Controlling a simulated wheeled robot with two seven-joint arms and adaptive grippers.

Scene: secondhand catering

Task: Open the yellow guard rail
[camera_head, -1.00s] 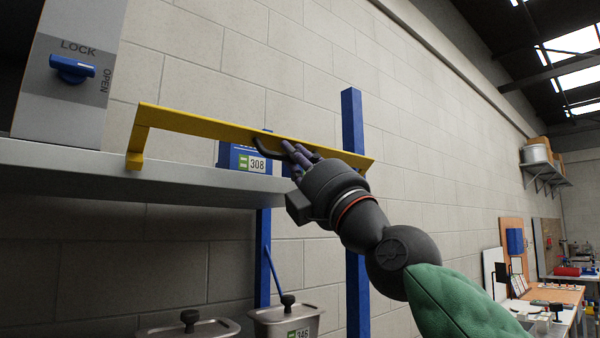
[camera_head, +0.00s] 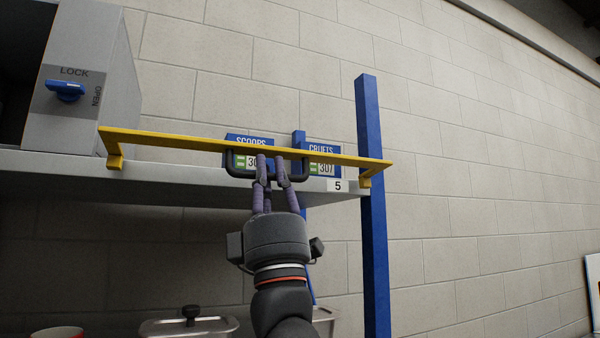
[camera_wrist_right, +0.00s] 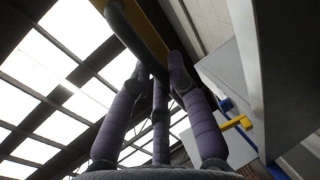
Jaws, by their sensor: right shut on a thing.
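The yellow guard rail (camera_head: 190,140) spans the front edge of the grey shelf, with a bent bracket at each end. Its right end reaches the blue post. A dark loop handle (camera_head: 240,172) hangs on the rail near its middle. My right gripper (camera_head: 270,172) comes up from below with its purple fingers shut on the handle. In the right wrist view the fingers (camera_wrist_right: 160,75) close at the dark handle bar (camera_wrist_right: 135,38), below the yellow rail (camera_wrist_right: 150,14). My left gripper is not in view.
A blue knob (camera_head: 64,89) marked LOCK and OPEN is on a grey box at left. Blue SCOOPS (camera_head: 250,140) and CRUETS (camera_head: 322,150) labels sit behind the rail. The blue post (camera_head: 370,230) stands close right of my arm. A lidded metal pan (camera_head: 188,326) is below.

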